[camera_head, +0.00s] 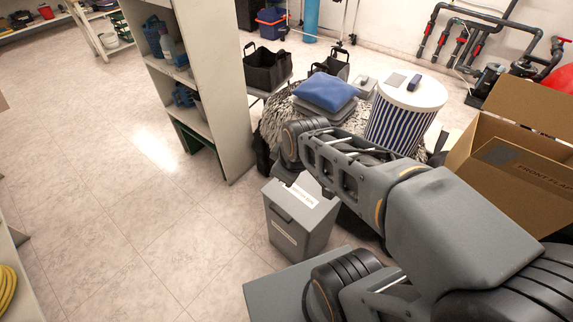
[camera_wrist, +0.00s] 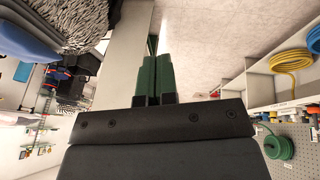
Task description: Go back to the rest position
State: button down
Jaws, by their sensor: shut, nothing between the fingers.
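My gripper (camera_wrist: 154,75) shows in the wrist view, its two green fingers side by side and shut with nothing between them. It is held in the air over the floor, and that view appears turned on its side. In the head view my arm reaches from the lower right toward the middle, and its gripper end is hidden there.
A cardboard box (camera_head: 520,150) stands open at the right. A shelf unit (camera_head: 222,90) is left of these. The tiled floor (camera_head: 110,170) is clear.

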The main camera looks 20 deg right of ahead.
jog(key=shift+s+a, duration=0.15)
jog(key=shift+s, duration=0.05)
dwell(0.5)
jog(key=s+d+r+m+g+p, duration=0.1)
jog(key=s+r+m+p, duration=0.2)
jog(key=r+m+p, duration=0.5)
jog(key=shift+s+d+r+h, duration=0.2)
jog(key=shift+d+r+h, duration=0.2)
jog(key=shift+r, duration=0.3)
